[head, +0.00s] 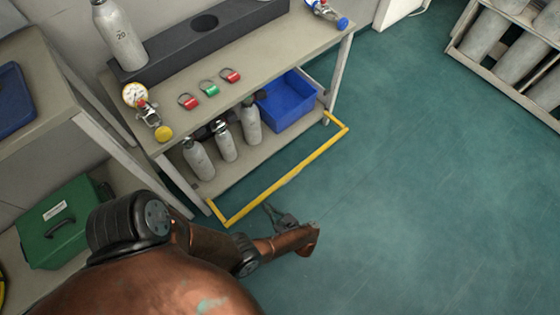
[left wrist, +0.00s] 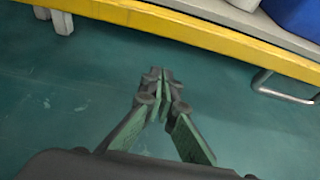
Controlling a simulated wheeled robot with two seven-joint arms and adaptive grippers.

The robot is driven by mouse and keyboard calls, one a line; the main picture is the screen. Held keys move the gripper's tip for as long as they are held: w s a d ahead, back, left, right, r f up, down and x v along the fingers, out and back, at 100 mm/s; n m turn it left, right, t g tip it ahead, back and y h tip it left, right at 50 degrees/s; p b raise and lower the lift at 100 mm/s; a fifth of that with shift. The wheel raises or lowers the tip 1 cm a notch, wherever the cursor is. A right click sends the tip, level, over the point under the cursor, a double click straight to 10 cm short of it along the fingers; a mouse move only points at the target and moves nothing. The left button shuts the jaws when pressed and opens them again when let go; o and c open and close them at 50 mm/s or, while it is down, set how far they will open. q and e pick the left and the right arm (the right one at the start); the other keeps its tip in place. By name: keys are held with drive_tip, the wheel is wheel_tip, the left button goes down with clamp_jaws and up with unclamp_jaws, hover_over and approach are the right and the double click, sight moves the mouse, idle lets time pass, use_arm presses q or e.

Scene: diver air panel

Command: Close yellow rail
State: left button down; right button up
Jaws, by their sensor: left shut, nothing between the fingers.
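The yellow rail (head: 285,179) is a long bar with a short arm at each end. It stands out in front of the bench's lower shelf, on the floor side. My left gripper (head: 268,209) is close to the rail's outer side, nearer its left end, with its fingers toward the bar. In the left wrist view the rail (left wrist: 190,33) crosses the top, and the gripper (left wrist: 160,76) is below it with a visible gap. Its fingertips are together with nothing between them. My right gripper does not show.
The bench (head: 262,58) has several grey cylinders (head: 198,158) and a blue bin (head: 287,104) on its lower shelf. A green case (head: 68,222) is at the left. A cylinder rack (head: 500,88) stands at the upper right. The floor (head: 430,190) right of the rail is clear.

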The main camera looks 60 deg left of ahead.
use_arm(q)
drive_tip(key=shift+d+r, duration=0.2)
drive_tip(key=shift+r, duration=1.8)
